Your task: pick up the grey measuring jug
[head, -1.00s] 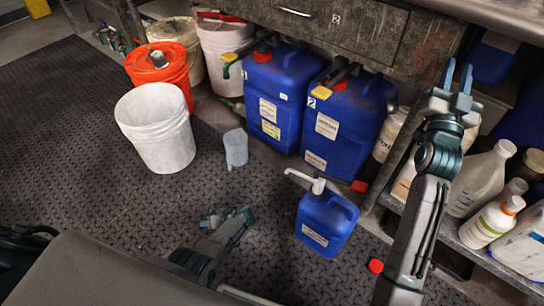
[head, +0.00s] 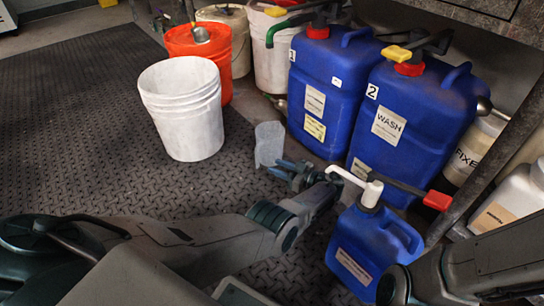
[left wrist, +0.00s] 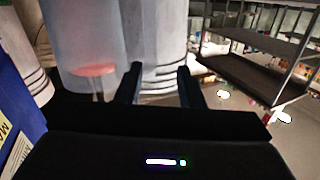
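The grey measuring jug (head: 269,143) is a small translucent cup standing upright on the dark floor mat, between the white bucket and the blue canisters. My left gripper (head: 279,168) is low, just in front of the jug in the head view. In the left wrist view the jug (left wrist: 85,40) fills the upper left, close up. The two fingers of my left gripper (left wrist: 158,82) stand apart there with nothing held between them, and the jug is mostly left of them. Whether a finger touches the jug I cannot tell. My right gripper is out of view.
A white bucket (head: 183,115) stands left of the jug, an orange bucket (head: 213,62) behind. Two large blue canisters (head: 325,90) stand at right. A small blue canister (head: 365,245) with a white spout is right of my left gripper. The mat (head: 75,120) is clear at left.

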